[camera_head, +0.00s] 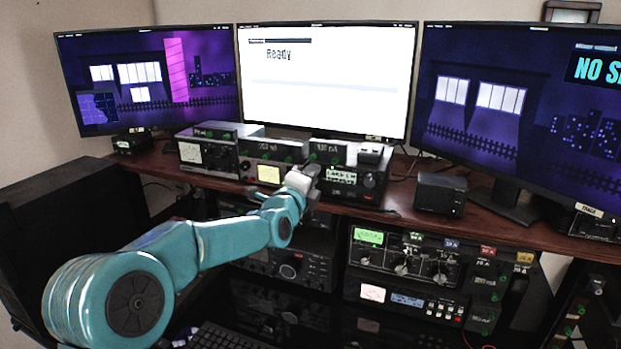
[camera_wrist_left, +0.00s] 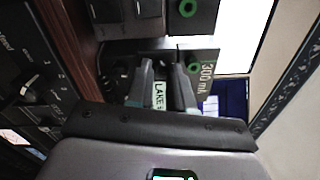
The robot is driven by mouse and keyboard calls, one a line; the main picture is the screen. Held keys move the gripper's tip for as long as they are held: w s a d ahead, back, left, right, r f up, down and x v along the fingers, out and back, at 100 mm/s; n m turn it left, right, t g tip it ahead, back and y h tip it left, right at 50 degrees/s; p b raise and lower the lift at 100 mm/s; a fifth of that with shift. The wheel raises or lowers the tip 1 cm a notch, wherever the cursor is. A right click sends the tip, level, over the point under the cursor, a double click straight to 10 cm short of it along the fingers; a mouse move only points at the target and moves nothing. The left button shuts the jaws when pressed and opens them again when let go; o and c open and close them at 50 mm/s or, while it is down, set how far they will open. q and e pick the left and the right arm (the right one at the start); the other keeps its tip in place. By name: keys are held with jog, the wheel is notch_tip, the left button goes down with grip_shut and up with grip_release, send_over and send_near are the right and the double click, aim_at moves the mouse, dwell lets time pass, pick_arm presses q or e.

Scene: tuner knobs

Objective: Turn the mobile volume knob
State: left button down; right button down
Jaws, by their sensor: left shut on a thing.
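The mobile radio (camera_head: 343,180) is a small black unit with a lit label, on the desk shelf under the middle monitor. In the left wrist view its lit label (camera_wrist_left: 158,95) shows between my fingers. My left gripper (camera_head: 309,175) reaches in from the left to the radio's left side. In the left wrist view the fingertips (camera_wrist_left: 163,66) are close together at the front of the equipment. The gripper is shut on what seems to be the volume knob, which the fingers mostly hide. The right gripper is not in view.
Other meter units (camera_head: 208,153) stand close to the left of the radio, and a small black box (camera_head: 441,193) stands to its right. Monitors (camera_head: 323,80) rise behind. A rack unit with knobs (camera_head: 410,258) sits below the shelf edge.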

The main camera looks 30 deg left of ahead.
pick_arm(q)
jog(key=shift+d+f, duration=0.1)
jog(key=shift+f, duration=0.1)
jog(key=c, duration=1.1)
grip_release()
jog(key=shift+o, duration=0.5)
jog(key=shift+r, duration=0.2)
jog(key=shift+s, duration=0.15)
